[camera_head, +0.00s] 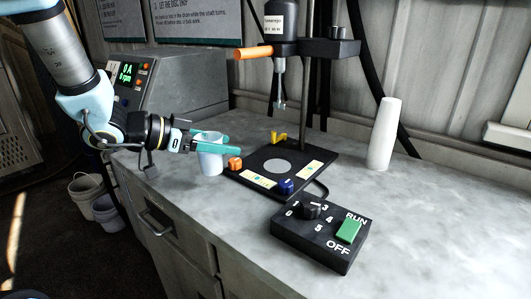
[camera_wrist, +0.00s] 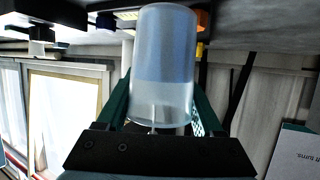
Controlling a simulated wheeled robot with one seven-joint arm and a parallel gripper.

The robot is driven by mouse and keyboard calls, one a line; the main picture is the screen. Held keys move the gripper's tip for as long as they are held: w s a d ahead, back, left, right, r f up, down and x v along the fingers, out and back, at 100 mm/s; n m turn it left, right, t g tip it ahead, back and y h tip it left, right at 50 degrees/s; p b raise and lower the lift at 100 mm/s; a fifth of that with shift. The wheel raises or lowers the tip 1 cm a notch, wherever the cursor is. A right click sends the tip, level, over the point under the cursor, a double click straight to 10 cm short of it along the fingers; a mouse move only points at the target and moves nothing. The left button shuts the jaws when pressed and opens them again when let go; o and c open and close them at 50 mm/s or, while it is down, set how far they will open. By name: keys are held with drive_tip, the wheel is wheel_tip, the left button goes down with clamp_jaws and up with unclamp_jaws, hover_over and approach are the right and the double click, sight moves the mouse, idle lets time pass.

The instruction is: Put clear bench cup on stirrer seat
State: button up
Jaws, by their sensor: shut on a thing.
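The clear bench cup (camera_head: 209,160) is a pale, see-through cup near the left front of the stirrer's black base. My gripper (camera_head: 210,143) is shut on it, with its green fingers on either side. The wrist view shows the cup (camera_wrist: 164,65) large between the green fingers of my gripper (camera_wrist: 160,100). The stirrer seat (camera_head: 277,166) is a grey round spot on the black base plate (camera_head: 262,158), to the right of the cup. In the head view I cannot tell whether the cup touches the bench.
A stirrer shaft (camera_head: 281,88) hangs above the seat, with an orange handle (camera_head: 254,52) at its left. Orange and blue blocks sit on the plate. A control box (camera_head: 320,238) stands in front, a white bottle (camera_head: 384,135) at right.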

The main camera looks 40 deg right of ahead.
drive_tip(key=r+p+x, duration=0.1)
drive_tip(key=x, duration=0.4)
drive_tip(key=d+r+p+x, duration=0.1)
drive_tip(key=x, duration=0.5)
drive_tip(key=r+p+x, duration=0.1)
drive_tip(key=x, duration=0.5)
drive_tip(key=shift+s+d+r, duration=0.15)
drive_tip(key=shift+d+r, duration=0.2)
drive_tip(key=shift+f, duration=0.35)
drive_tip(key=shift+f, duration=0.1)
drive_tip(key=o, duration=1.4)
drive_tip(key=shift+o, duration=0.2)
drive_tip(key=v, duration=1.2)
drive_tip(key=shift+b, duration=0.45)
